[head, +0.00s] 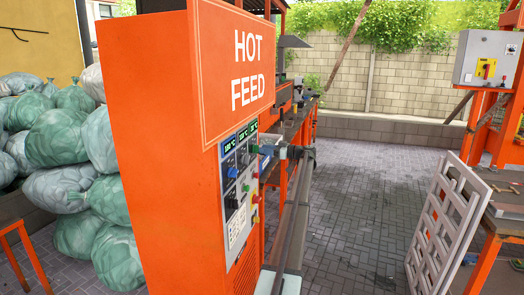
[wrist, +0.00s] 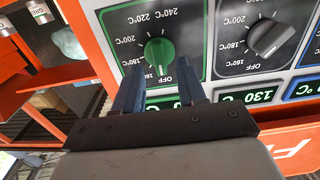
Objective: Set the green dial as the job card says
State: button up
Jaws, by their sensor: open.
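The green dial (wrist: 160,52) is on a control panel in the wrist view, in a green-framed field marked OFF, 180, 200, 220 and 240 °C. Its white mark points toward OFF. My gripper (wrist: 157,74) is open, its two dark blue fingers pointing at the dial with one tip toward each side; I see no clear contact. In the head view my gripper (head: 265,150) is at the panel's right edge; I cannot make out the green dial there. A pale card (head: 236,226) with unreadable print is low on the panel; I cannot tell whether it is the job card.
The panel is on the orange HOT FEED cabinet (head: 170,150). Red and yellow buttons (head: 255,199) are nearby.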

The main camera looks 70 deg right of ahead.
aim_at(256, 149)
jog(key=shift+w, duration=1.15)
grip_shut()
